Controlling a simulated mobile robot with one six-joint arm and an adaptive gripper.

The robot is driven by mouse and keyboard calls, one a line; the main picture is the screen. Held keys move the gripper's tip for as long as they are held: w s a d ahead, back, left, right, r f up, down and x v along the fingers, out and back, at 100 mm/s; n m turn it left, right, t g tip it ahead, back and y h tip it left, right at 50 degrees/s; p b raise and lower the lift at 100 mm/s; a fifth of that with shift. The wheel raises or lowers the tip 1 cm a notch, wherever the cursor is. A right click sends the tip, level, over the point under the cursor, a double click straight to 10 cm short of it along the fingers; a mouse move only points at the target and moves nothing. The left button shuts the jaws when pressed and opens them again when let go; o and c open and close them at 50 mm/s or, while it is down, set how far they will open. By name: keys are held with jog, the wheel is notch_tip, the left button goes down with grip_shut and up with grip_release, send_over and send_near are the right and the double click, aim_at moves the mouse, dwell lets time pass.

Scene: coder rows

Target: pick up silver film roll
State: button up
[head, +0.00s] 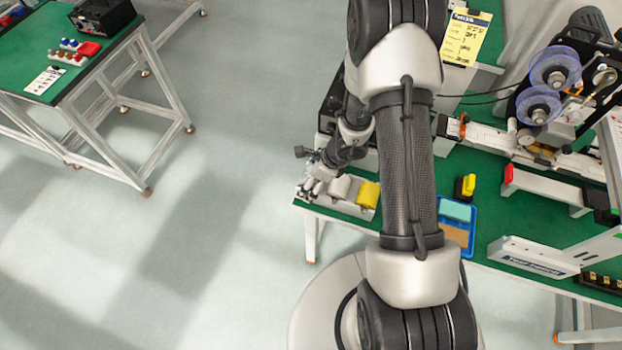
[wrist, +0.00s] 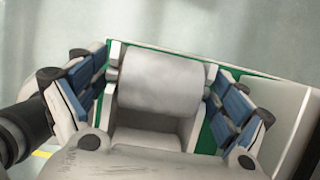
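The silver film roll (wrist: 160,82) lies in a white holder (wrist: 150,138) in the wrist view, between my gripper's blue-padded fingers. My gripper (wrist: 165,85) is open, one finger beyond each end of the roll. Some of the holder shows between the fingers and the roll, and I see no firm contact. In the head view, the silver roll (head: 340,187) sits beside a yellow roll (head: 368,195) on the holder (head: 335,206). My gripper (head: 312,182) is at the holder's left end, its fingers too small to read there.
The holder stands near the corner of a green-topped bench (head: 480,190). A blue tray (head: 470,212), a yellow-and-black object (head: 466,186) and a machine with purple reels (head: 556,66) are farther right. Another green table (head: 85,25) is upper left, with open floor between.

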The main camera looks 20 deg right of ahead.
jog(key=c, duration=0.7)
notch_tip(320, 180, up, 25)
jog(key=p, duration=1.5)
jog(key=shift+a, duration=0.1)
